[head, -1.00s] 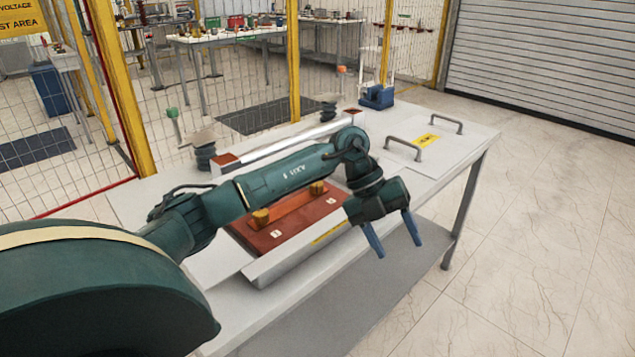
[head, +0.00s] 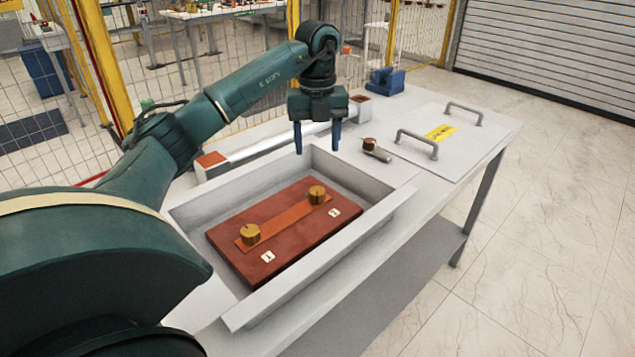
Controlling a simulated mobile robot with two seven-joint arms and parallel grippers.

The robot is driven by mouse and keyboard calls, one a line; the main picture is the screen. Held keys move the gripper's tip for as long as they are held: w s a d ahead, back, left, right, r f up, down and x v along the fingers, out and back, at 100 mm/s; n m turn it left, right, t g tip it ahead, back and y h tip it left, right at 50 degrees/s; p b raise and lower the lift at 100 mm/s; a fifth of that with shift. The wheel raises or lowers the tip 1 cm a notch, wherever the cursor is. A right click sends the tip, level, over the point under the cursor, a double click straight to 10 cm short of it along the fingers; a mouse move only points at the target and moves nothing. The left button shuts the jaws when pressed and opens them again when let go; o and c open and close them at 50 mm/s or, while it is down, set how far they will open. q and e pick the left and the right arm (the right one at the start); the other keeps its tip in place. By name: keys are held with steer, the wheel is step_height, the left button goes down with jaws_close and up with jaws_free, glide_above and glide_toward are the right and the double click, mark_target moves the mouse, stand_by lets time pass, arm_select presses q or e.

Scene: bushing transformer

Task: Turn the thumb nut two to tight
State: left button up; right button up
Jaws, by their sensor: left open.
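Thumb nut two (head: 317,195) is a brass knob on the right end of a copper bar, beside the label 2 (head: 334,212). A like brass nut (head: 250,234) sits on the left end by the label 1 (head: 267,257). The copper bar (head: 285,218) lies on a red-brown board (head: 295,236) inside a grey open box (head: 372,222). My left gripper (head: 317,151) is open and empty, pointing down above the box's back edge, behind and above nut two and apart from it. My right gripper is not in view.
A grey lid-like panel with two handles (head: 417,142) and a yellow label (head: 440,132) lies at the right of the table. A blue device (head: 387,80) stands at the back.

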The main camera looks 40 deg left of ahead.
mark_target(317, 191)
arm_select(q)
step_height(317, 191, down, 12)
steer(key=shift+r, duration=0.15)
stand_by(0.3)
steer(key=c, duration=1)
